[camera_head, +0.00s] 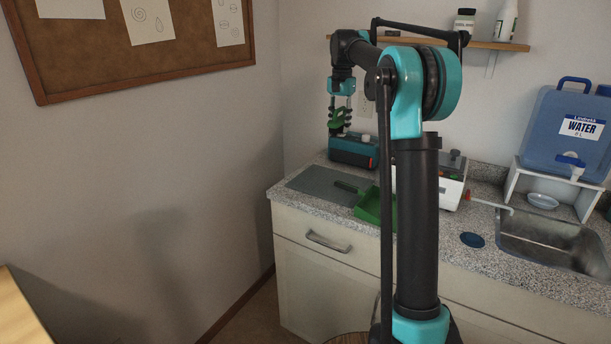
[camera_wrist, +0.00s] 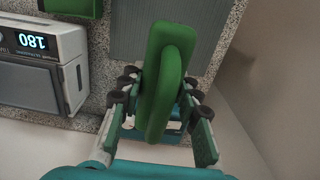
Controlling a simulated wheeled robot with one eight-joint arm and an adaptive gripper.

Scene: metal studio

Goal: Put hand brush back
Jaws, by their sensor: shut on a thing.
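My gripper (camera_head: 341,104) is shut on the green hand brush (camera_head: 338,120) and holds it in the air above the back left of the counter. In the wrist view, the brush's long green body (camera_wrist: 167,75) lies between the two fingers of my gripper (camera_wrist: 158,95). Its bristles cannot be made out. The dustpan's edge also shows at the top left of the wrist view (camera_wrist: 75,7).
A teal and dark box (camera_head: 352,152) stands behind the mat, below my gripper. A white device with a "180" display (camera_wrist: 38,65) is left in the wrist view. The sink (camera_head: 555,240) and water container (camera_head: 565,122) are at the right. The mat's left part looks clear.

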